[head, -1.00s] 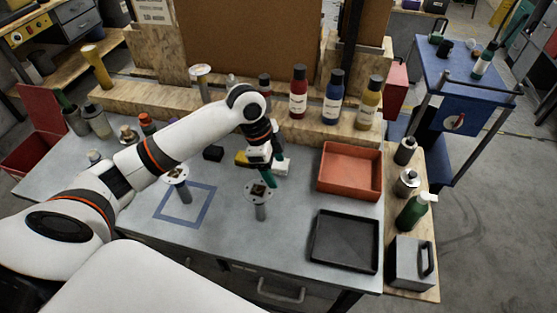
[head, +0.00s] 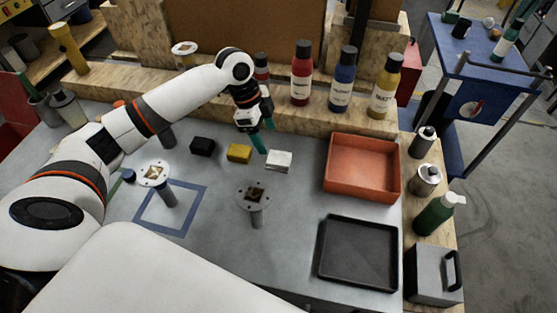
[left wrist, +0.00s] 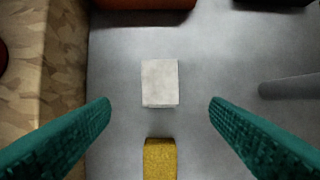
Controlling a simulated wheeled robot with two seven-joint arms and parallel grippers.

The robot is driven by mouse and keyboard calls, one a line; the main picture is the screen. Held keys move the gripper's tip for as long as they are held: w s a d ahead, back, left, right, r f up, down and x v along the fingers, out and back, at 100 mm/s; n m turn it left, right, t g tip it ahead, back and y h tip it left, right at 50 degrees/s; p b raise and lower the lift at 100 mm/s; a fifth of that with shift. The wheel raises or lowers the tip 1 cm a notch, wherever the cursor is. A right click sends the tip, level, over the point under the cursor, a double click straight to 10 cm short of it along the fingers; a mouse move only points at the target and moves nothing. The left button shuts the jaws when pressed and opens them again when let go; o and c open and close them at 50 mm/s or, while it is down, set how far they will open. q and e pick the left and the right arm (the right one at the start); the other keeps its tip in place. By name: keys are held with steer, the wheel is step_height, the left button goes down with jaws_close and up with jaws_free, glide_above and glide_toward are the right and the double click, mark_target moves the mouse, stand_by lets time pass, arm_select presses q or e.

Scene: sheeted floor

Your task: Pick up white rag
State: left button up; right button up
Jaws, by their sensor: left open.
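The white rag (head: 279,161) is a small folded block lying flat on the grey table, right of the yellow block (head: 239,153). In the left wrist view the white rag (left wrist: 160,82) lies centred ahead of the fingertips, with the yellow block (left wrist: 160,160) nearer the bottom edge. My left gripper (head: 264,138) is above the table just behind and left of the rag. Its green fingers (left wrist: 160,103) are spread wide with nothing between them, and the rag is untouched. My right gripper is not in view.
A black block (head: 203,146) lies left of the yellow one. A red tray (head: 362,190) is to the right, with a black tray (head: 322,262) in front of it. A flanged post (head: 256,215) stands in front of the rag. Bottles (head: 341,85) line the wooden ledge behind.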

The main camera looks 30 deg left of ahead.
mark_target(278, 157)
arm_select(q)
steer(key=x, duration=0.3)
steer(key=shift+s+d, duration=0.1)
steer(key=shift+d, duration=0.15)
steer(key=p+x, duration=0.2)
steer(key=x, duration=0.3)
steer(key=shift+d, duration=0.15)
steer(key=shift+f, duration=0.25)
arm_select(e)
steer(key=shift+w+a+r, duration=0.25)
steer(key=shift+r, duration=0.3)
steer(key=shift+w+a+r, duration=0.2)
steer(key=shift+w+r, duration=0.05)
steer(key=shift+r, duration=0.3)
arm_select(q)
steer(key=shift+c, duration=0.5)
steer(key=shift+w, duration=0.2)
steer(key=c, duration=1)
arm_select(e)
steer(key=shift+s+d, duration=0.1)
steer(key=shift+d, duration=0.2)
arm_select(q)
steer(key=shift+r, duration=0.1)
